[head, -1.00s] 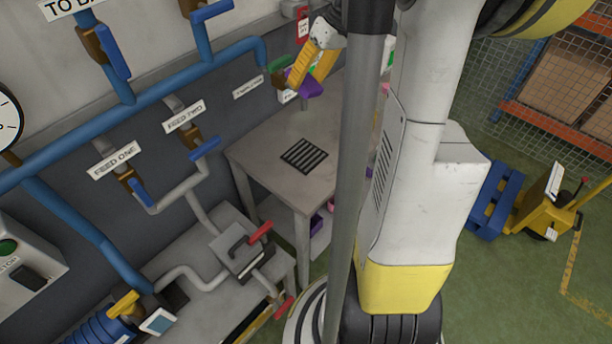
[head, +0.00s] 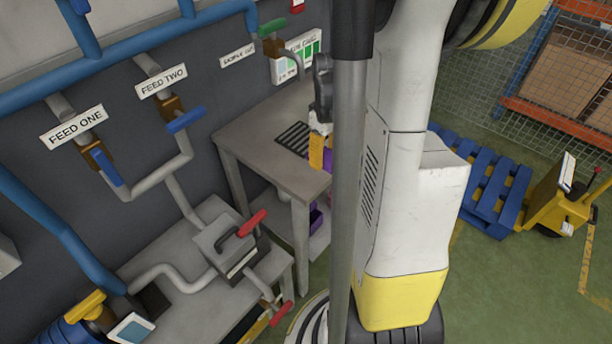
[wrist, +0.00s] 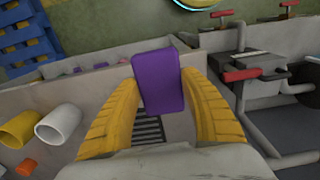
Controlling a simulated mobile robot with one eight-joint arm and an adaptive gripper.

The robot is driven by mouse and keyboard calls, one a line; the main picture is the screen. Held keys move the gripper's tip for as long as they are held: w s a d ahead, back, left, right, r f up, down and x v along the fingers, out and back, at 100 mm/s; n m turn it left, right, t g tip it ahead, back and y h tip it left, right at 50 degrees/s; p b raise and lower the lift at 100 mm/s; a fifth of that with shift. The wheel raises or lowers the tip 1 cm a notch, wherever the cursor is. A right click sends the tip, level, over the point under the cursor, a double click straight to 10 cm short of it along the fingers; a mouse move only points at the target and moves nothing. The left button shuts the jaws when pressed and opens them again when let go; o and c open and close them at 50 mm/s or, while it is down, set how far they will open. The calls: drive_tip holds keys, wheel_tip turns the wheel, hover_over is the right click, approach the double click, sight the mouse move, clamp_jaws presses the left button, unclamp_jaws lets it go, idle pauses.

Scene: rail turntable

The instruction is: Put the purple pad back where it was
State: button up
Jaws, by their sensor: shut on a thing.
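The purple pad (wrist: 158,80) is held between the two yellow fingers of my gripper (wrist: 160,88) in the wrist view. The fingers touch it on both sides. In the head view my gripper (head: 319,156) is by the grey table's right part, partly hidden behind a grey pole, and a bit of purple (head: 328,160) shows beside its yellow finger. A black striped grille (head: 295,138) lies on the table top (head: 262,156). In the wrist view the grille (wrist: 149,129) shows just below the pad, partly covered by it. The pad's height above the table is hard to tell.
A yellow cup (wrist: 20,129), a white cup (wrist: 58,124) and a small orange piece (wrist: 27,167) are at the left in the wrist view. Pipework with red-handled valves (head: 252,223) stands left of the table. A blue pallet (head: 492,178) is on the floor at the right.

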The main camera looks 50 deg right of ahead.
drive_tip(key=b, duration=0.1)
hover_over(306, 176)
wheel_tip(306, 176, down, 3)
drive_tip(key=shift+f, duration=0.15)
drive_tip(key=shift+f+b, duration=1.05)
drive_tip(key=shift+f, duration=0.9)
drive_tip(key=shift+f, duration=0.15)
drive_tip(key=o, duration=1)
